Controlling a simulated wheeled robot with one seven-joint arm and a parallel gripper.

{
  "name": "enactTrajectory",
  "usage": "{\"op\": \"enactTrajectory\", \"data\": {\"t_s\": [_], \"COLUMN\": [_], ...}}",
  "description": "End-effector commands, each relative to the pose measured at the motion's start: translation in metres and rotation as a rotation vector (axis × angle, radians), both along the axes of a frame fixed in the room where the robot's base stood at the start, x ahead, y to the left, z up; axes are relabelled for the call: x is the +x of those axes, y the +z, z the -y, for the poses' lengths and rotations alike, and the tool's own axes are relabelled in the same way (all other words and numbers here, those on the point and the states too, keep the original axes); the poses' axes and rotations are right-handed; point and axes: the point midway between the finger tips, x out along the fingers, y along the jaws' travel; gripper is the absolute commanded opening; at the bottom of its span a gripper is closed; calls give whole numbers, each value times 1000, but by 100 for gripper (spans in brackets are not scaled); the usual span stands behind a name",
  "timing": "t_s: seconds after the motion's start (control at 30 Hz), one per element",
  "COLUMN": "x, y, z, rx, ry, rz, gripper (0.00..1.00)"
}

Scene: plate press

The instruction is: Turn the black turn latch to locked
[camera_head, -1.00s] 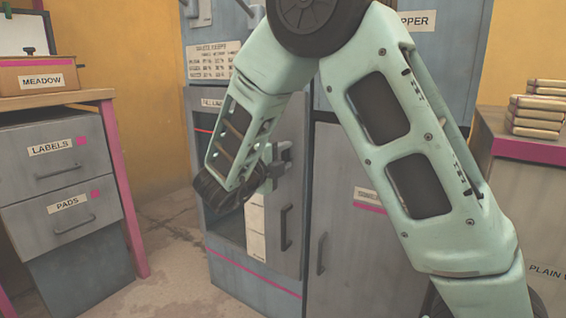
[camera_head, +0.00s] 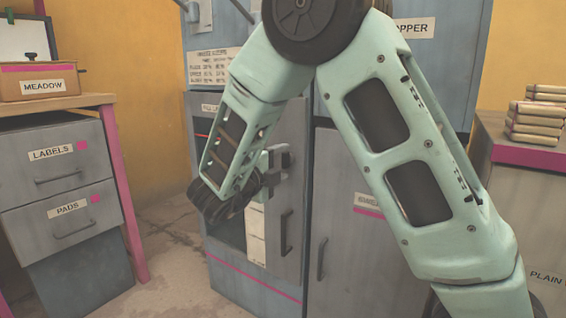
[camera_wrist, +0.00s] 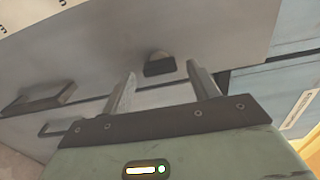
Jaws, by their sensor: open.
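The black turn latch (camera_wrist: 159,64) is a small dark knob on the grey cabinet door in the wrist view. It lies just beyond and between the two fingertips of my gripper (camera_wrist: 162,72). The fingers are spread apart with nothing held between them. I cannot tell whether they touch the latch or the door. In the head view my gripper (camera_head: 276,164) is at the upper right part of the left lower cabinet door (camera_head: 290,130). The latch cannot be made out there, and its locked or unlocked position is unclear.
A dark door handle (camera_head: 286,232) is below my gripper, and a second handle (camera_head: 321,258) is on the neighbouring door. A drawer unit (camera_head: 60,165) stands left, and a counter (camera_head: 520,152) with stacked bars (camera_head: 535,118) stands right. Floor is clear between drawers and cabinet.

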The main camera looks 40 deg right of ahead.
Motion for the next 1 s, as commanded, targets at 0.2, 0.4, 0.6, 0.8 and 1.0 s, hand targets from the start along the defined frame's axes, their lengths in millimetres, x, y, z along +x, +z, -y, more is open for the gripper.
{"op": "enactTrajectory", "data": {"t_s": [0.2, 0.4, 0.6, 0.8, 1.0], "x": [-16, -32, -46, -54, -55], "y": [4, 3, 2, 1, 0], "z": [-45, -90, -127, -147, -151], "rx": [0, 1, 1, 2, 1], "ry": [5, 4, 4, 0, -1], "rz": [-3, -3, -3, -2, 0], "gripper": [60, 60, 60, 60, 60]}}
